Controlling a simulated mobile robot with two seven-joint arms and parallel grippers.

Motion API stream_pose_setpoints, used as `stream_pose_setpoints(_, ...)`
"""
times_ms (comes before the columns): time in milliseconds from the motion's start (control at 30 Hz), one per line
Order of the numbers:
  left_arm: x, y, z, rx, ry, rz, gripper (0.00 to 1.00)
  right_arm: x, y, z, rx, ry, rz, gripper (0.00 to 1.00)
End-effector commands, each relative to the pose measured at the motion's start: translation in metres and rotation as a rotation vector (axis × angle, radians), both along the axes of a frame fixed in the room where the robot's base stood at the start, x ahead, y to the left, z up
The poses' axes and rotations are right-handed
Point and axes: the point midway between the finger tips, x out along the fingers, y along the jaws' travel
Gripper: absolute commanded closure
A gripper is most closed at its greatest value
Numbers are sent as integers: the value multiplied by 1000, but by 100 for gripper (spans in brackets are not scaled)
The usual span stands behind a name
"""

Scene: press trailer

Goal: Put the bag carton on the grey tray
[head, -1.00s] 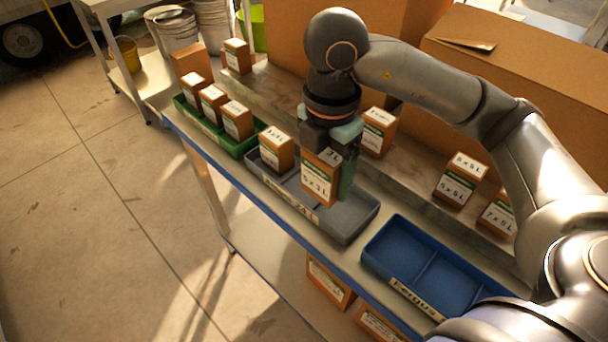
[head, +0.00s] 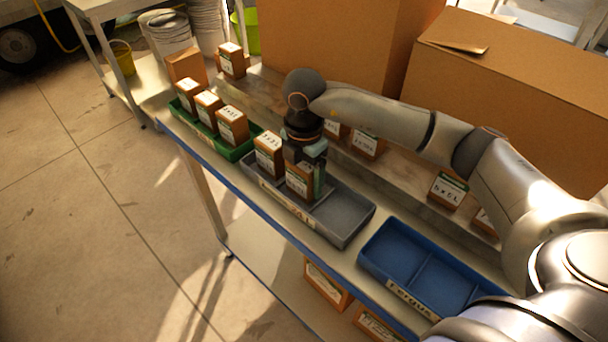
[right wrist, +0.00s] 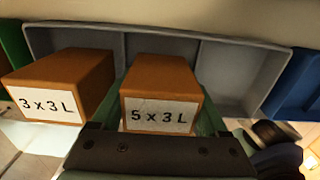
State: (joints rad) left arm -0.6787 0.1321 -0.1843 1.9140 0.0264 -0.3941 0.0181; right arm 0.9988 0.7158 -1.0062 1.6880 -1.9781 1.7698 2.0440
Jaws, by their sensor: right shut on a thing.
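An orange-brown carton (head: 299,184) with a white label is held in my right gripper (head: 306,172). In the right wrist view its label reads 5 x 3 L on the carton (right wrist: 160,112), between the green fingers. The carton is upright at the middle compartment of the grey tray (head: 347,218); I cannot tell whether its base touches the tray floor. A carton marked 3 x 3 L (head: 268,152) stands in the tray's left compartment, close beside the held one. The right compartment is empty. My left gripper is not in view.
A green tray (head: 243,152) with several cartons lies to the left. An empty blue tray (head: 425,262) lies to the right. More cartons, such as one marked 5 x 5 L (head: 447,190), stand on the raised shelf behind. Large cardboard boxes (head: 500,110) stand at the back.

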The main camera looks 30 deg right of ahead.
Motion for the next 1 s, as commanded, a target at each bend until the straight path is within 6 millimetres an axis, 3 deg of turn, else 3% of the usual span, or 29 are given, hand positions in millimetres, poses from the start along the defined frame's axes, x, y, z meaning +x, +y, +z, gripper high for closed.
stream_pose_setpoints(300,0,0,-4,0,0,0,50,0,0,-4,1,-2,0,87)
stream_pose_setpoints(333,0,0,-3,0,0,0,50,0,0,-3,0,-1,0,21)
stream_pose_setpoints(500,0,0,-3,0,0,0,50,0,0,-3,0,-1,0,1)
stream_pose_setpoints(767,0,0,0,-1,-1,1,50,1,0,8,2,-3,0,0)
stream_pose_setpoints(1000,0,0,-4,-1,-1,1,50,1,1,55,2,-7,1,0)
